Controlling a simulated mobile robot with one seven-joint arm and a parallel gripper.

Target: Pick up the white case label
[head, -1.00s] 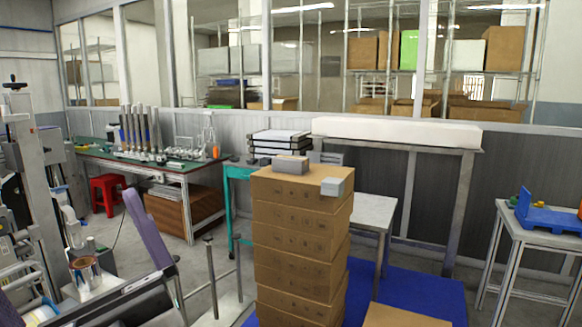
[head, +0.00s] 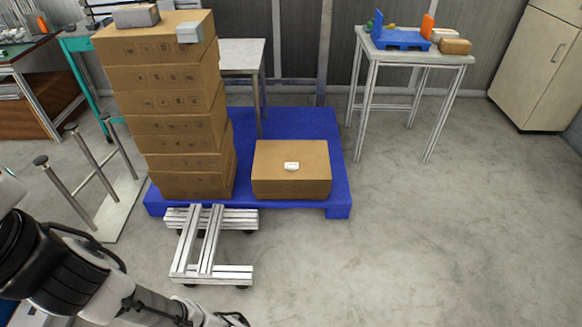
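A small white item (head: 291,166), which looks like the white case label, lies on top of a single brown cardboard box (head: 290,188) in the head view. The box sits on the front right part of a blue pallet (head: 315,125). The item is too small for me to read any marking on it. My arm enters from the lower left and runs out at the bottom edge. My gripper's fingers do not show.
A tall stack of cardboard boxes (head: 182,126) stands on the pallet's left, with two small grey blocks on top. A low metal frame cart (head: 212,270) stands before the pallet. A table (head: 415,58) with a blue object is behind right. The right floor is clear.

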